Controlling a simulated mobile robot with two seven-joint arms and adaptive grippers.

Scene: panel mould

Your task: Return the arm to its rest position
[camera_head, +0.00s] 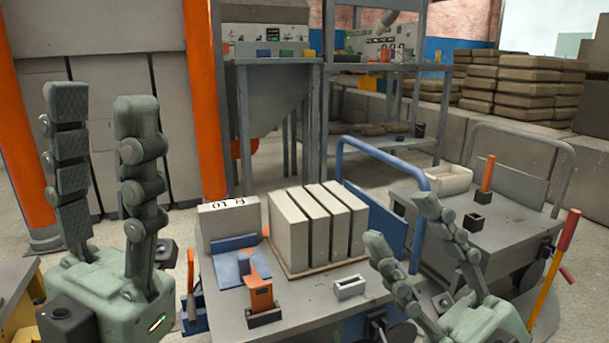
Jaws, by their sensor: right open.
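My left gripper (100,98) stands upright at the left, close to the camera. Its two fingers point up and are apart, with nothing between them. My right gripper (402,220) is at the lower right, in front of the right part of the near work table (330,318). Its fingers are spread apart and empty. Both arms are mostly out of view below the picture.
Several grey panels (289,232) stand upright on the near table, beside a marked block (231,222). A blue fixture (232,268), an orange-handled piece (261,294) and a small grey tray (349,287) sit there too. A cart (512,225) stands at right.

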